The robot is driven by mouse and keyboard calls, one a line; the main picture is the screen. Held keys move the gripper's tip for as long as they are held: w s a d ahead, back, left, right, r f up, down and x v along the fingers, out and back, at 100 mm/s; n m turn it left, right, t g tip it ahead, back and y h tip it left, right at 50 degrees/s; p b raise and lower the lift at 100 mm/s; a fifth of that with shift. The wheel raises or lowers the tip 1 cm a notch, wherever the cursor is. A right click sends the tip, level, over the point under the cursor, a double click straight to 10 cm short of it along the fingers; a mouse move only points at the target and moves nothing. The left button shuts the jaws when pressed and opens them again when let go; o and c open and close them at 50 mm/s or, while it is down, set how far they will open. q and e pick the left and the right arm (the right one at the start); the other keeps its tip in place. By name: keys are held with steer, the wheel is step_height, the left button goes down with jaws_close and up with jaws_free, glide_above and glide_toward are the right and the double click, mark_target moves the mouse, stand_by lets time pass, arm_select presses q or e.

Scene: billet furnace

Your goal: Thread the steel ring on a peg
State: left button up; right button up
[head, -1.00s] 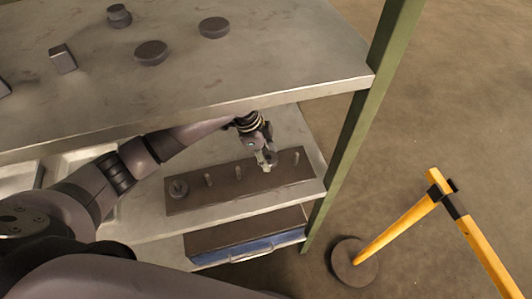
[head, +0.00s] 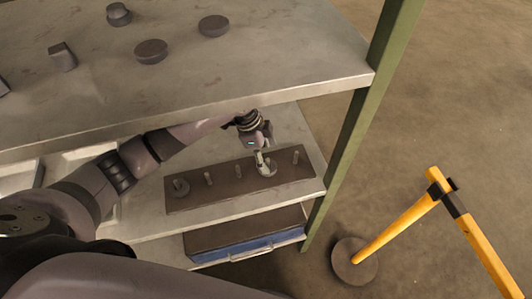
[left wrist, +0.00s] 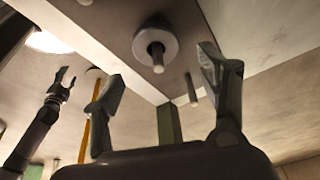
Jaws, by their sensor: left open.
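A dark board (head: 222,187) with a row of upright pegs lies on the lower shelf. A light steel ring (head: 268,170) sits low around the second peg from the right; in the left wrist view the ring (left wrist: 156,43) has the peg's end sticking out through it. A bare peg (head: 296,157) stands to its right and shows in the left wrist view (left wrist: 192,90). My right gripper (left wrist: 65,82) appears open in the left wrist view.
The upper shelf (head: 250,72) overhangs my left arm and holds several dark metal pieces. A green post (head: 360,120) stands at the shelf's right corner. A blue-fronted drawer (head: 245,246) is below. A yellow barrier (head: 400,225) stands on the floor at right.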

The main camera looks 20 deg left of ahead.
arm_select(q)
steer(key=v, duration=0.5)
steer(key=s+a, duration=0.2)
steer(key=a, duration=0.9)
steer(key=shift+s+a, duration=0.25)
steer(key=shift+a, duration=0.15)
